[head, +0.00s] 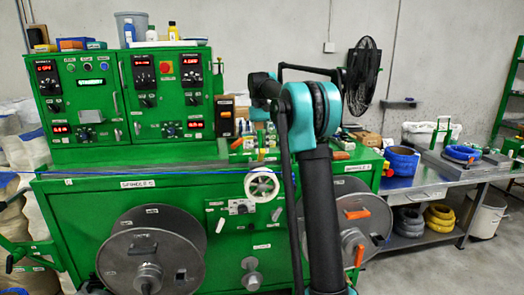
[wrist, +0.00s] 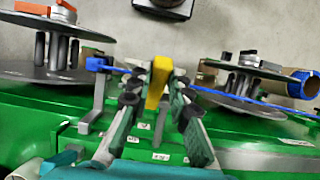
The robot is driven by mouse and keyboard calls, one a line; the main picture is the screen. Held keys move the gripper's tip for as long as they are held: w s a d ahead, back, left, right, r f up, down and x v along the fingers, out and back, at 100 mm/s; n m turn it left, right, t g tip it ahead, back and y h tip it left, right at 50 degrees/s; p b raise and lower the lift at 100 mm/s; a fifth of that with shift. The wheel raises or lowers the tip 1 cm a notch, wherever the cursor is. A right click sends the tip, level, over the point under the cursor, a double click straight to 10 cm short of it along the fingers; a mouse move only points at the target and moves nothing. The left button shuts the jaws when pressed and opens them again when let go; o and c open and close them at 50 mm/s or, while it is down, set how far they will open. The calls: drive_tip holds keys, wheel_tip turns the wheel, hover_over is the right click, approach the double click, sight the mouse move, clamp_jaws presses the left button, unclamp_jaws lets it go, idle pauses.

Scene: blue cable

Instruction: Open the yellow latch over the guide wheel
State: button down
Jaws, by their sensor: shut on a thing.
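The yellow latch (wrist: 157,82) stands in the middle of the wrist view, between the fingertips of my gripper (wrist: 158,95). The two grey-green fingers are closed on it, one on each side. The guide wheel under the latch is hidden or cannot be made out. The blue cable (wrist: 222,95) runs across behind the fingers, and its left part passes over a grey bracket (wrist: 98,95). In the head view, the blue cable (head: 150,174) crosses the front of the green machine (head: 75,205).
Large grey reels (wrist: 45,72) and (wrist: 240,100) stand at both sides in the wrist view. A white handwheel (head: 262,184) is on the machine front, left of my arm. A metal table (head: 425,186) with blue cable coils (head: 402,160) stands at right.

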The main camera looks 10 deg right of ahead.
drive_tip(key=shift+w+r+g, duration=0.1)
drive_tip(key=shift+w+g, duration=0.15)
drive_tip(key=shift+g, duration=0.05)
idle(0.4)
drive_tip(key=c, duration=1.4)
unclamp_jaws()
drive_tip(key=v, duration=0.7)
drive_tip(key=shift+r, duration=0.2)
drive_tip(key=shift+w, duration=0.15)
